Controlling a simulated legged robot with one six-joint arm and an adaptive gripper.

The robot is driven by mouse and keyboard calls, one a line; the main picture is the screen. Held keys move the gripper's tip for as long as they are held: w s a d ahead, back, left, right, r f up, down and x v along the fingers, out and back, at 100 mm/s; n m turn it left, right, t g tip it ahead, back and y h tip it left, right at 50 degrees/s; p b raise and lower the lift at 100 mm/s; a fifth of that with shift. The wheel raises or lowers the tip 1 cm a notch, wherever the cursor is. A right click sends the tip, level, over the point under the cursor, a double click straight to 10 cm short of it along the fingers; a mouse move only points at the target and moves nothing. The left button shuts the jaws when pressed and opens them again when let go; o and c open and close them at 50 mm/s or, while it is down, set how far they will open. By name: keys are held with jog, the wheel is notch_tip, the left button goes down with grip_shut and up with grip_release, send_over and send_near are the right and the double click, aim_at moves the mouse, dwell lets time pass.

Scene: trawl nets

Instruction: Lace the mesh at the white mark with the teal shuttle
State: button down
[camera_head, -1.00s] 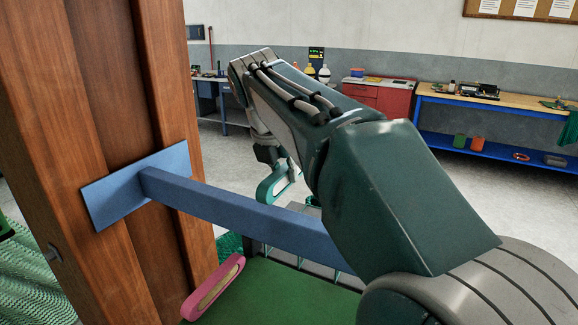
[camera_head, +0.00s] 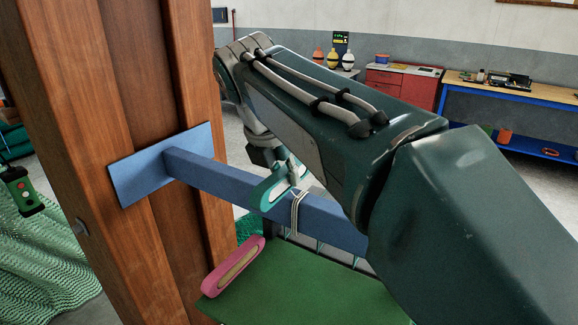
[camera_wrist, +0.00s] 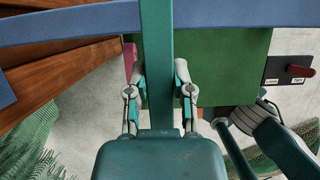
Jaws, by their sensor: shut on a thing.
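The teal shuttle (camera_head: 266,190) is in my gripper (camera_head: 283,166), at the blue beam in the head view; I cannot tell whether it touches the beam. In the wrist view the shuttle (camera_wrist: 157,35) runs straight up between the two fingers of my gripper (camera_wrist: 159,78), which is shut on it. White cord (camera_head: 297,212) is wrapped around the blue beam (camera_head: 225,182) just right of the shuttle. Some thin mesh strands (camera_head: 330,250) hang below the beam, largely hidden by the beam and my arm. I cannot make out the white mark.
A wooden post (camera_head: 110,90) carries the beam's blue plate (camera_head: 135,175) at left. A pink shuttle (camera_head: 234,266) lies on the green tabletop (camera_head: 300,290) below the beam. Green netting (camera_head: 40,255) lies at far left. A red cabinet (camera_head: 395,85) and workbench (camera_head: 510,95) stand far behind.

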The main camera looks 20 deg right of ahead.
aim_at(258, 193)
jog(key=shift+s+a, duration=1.1)
jog(key=shift+a, duration=0.3)
jog(key=shift+s+a, duration=1.05)
jog(key=shift+a, duration=0.3)
